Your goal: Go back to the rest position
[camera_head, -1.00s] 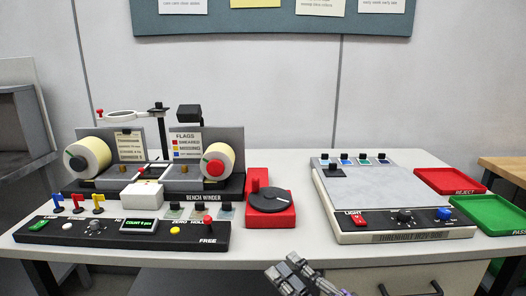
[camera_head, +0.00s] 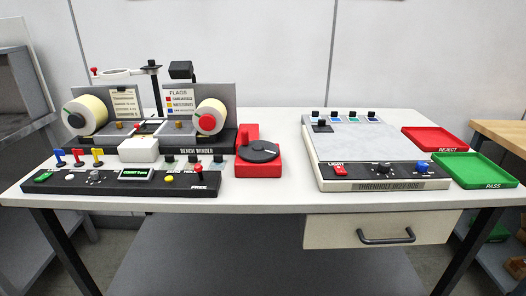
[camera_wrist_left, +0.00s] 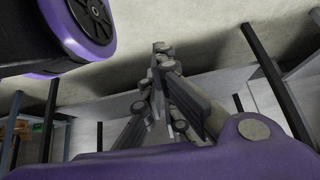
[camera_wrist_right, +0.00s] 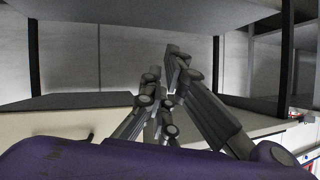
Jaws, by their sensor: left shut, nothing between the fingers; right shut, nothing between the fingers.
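My left gripper (camera_wrist_left: 160,75) shows in the left wrist view with its fingers together and nothing between them. Pale floor and dark table legs lie beyond it. My right gripper (camera_wrist_right: 168,75) shows in the right wrist view, also shut and empty, with the table's underside structure and shelf around it. Neither gripper is in the head view, and neither touches anything on the table (camera_head: 270,200). The bench winder (camera_head: 190,150) stands at the left of the table with two label rolls on it.
A control panel (camera_head: 150,183) lies in front of the winder, beside a red block with a black disc (camera_head: 258,152). The light box (camera_head: 365,140) is at right, with the red reject tray (camera_head: 435,138) and green pass tray (camera_head: 478,170). A drawer (camera_head: 330,230) hangs below.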

